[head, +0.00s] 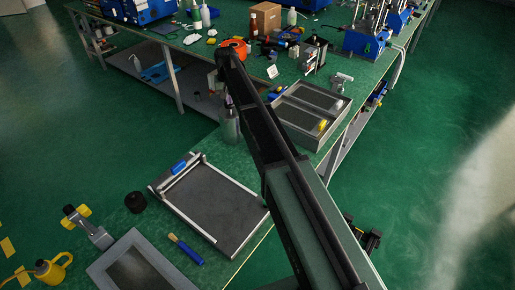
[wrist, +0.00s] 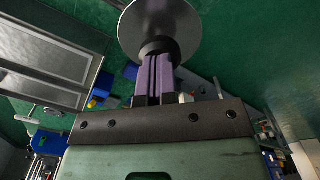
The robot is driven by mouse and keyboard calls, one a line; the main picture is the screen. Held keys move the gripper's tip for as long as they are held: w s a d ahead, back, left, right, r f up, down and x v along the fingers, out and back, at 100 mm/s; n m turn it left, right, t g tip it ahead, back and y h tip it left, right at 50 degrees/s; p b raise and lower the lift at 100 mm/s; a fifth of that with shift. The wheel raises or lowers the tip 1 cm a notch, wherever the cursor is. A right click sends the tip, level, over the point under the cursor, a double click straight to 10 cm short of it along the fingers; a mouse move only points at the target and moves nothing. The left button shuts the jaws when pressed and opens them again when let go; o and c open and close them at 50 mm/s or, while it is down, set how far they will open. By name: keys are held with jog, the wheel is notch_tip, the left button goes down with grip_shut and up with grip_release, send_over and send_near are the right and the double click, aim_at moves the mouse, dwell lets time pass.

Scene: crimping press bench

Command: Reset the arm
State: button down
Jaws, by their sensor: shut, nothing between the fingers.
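My gripper (head: 229,101) shows small in the head view, low over the bench and partly hidden by my arm. In the wrist view its purple fingers (wrist: 154,75) are together, with nothing held between them. A grey rounded bottle-like object (head: 230,126) with a dark top is right below the fingertips. In the wrist view it shows as a grey disc (wrist: 160,20) with a dark collar beyond the fingers. I cannot tell whether the fingertips touch it. My arm reaches from the lower right to the upper left and bends back down.
A grey two-panel tray (head: 345,107) stands right of my arm. A roller board (head: 220,205), a black round object (head: 135,202) and a blue-handled tool (head: 186,250) lie on the near bench. An orange round object (head: 233,46) and several bottles stand farther back. Green floor is open at right.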

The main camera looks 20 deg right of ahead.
jog(key=shift+r+p, duration=1.3)
jog(key=shift+r, duration=0.2)
jog(key=shift+f, duration=0.1)
jog(key=s+n, duration=0.2)
jog(key=s, duration=3.5)
jog(key=shift+s, duration=0.2)
